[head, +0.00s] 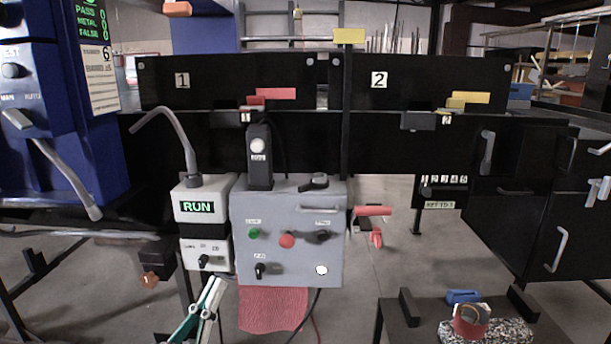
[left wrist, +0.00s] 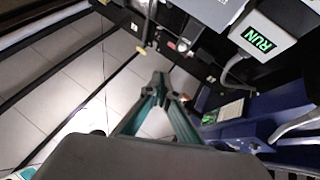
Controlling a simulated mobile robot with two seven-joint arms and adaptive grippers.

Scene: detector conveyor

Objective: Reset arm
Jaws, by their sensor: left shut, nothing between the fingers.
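My left gripper (head: 213,284) shows at the bottom of the head view, in front of and below the white box with the green RUN display (head: 197,207). In the left wrist view the green fingers of my left gripper (left wrist: 160,80) come together at their tips with nothing between them. They are over open floor, apart from the equipment around them. The RUN display (left wrist: 258,39) shows at the upper right of that view. My right gripper is in neither view.
A grey control box (head: 290,260) with buttons and knobs stands right of the RUN box. A red cloth (head: 272,309) hangs below it. A blue cabinet (head: 60,120) is at the left. A low table (head: 400,330) with small objects is at the lower right.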

